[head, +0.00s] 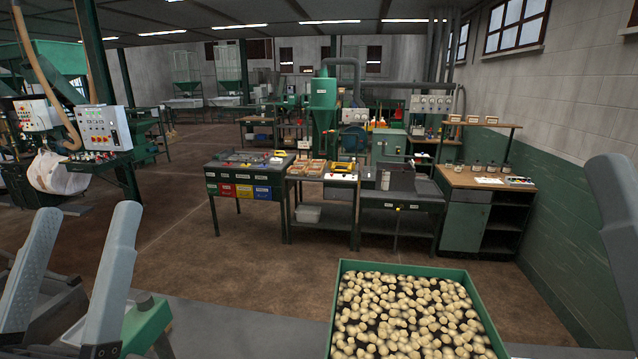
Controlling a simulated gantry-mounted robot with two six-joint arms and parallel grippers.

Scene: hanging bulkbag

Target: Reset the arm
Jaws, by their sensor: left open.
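My left gripper (88,210) is at the lower left of the head view. Its two grey fingers point upward and stand well apart, with nothing between them. A grey part of my right arm, which looks like a gripper finger (615,205), shows at the right edge; the rest is cut off, so its opening cannot be told. A white bag (58,173) hangs at the far left below a control panel, well beyond my left gripper and apart from it.
A green bin (480,310) full of round, pale potato-like items stands at the bottom centre right. Workbenches (245,172) with tools and drawers stand further back. A wooden-topped cabinet (460,180) is by the right wall. The brown floor (170,225) between is clear.

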